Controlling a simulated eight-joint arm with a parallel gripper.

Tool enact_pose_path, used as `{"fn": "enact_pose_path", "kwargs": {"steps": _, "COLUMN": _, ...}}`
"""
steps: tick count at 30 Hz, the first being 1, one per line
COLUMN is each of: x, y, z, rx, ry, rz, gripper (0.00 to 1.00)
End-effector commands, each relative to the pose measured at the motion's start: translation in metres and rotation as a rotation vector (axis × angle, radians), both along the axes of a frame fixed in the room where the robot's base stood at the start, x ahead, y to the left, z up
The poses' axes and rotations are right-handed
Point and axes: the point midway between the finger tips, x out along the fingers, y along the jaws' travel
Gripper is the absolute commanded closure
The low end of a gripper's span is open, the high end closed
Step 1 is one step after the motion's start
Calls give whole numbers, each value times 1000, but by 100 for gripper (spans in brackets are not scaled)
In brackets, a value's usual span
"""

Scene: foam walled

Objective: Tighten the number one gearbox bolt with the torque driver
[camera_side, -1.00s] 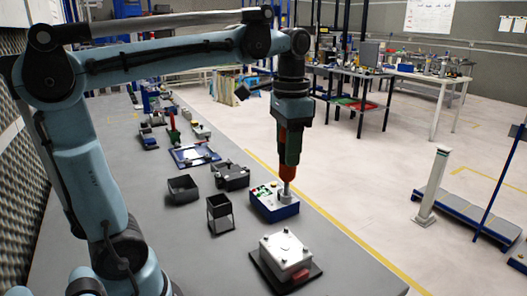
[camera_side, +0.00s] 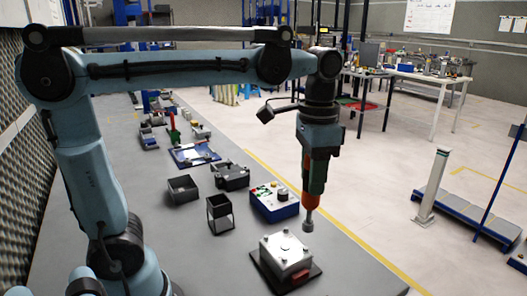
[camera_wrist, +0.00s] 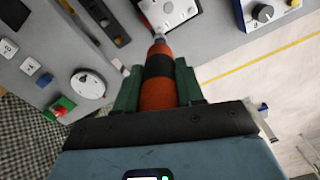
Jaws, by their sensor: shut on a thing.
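My gripper (camera_side: 314,175) is shut on the torque driver (camera_side: 310,201), an orange and black tool with a grey tip pointing down. In the wrist view the green fingers of my gripper (camera_wrist: 157,75) clasp the driver (camera_wrist: 158,94) from both sides. The pale gearbox (camera_side: 285,252) sits on a dark base plate at the front of the bench, with small bolts on top and a red part on its near side. The driver tip hangs above and behind the gearbox, apart from it in the side view. The gearbox (camera_wrist: 178,12) is partly cut off in the wrist view. No bolt number is readable.
A blue control box (camera_side: 273,203) with knobs stands just behind the gearbox. An open black frame (camera_side: 220,213), a dark tray (camera_side: 183,189) and a dark box (camera_side: 231,176) stand to its left. Bare grey bench lies left of the gearbox.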

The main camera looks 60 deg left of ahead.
Motion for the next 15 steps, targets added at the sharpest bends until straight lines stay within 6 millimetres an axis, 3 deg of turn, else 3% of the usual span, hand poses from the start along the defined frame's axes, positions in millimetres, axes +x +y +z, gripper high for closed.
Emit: {"fn": "enact_pose_path", "kwargs": {"steps": 15, "x": 0, "y": 0, "z": -41, "rx": 0, "ry": 0, "rz": 0, "gripper": 96}}
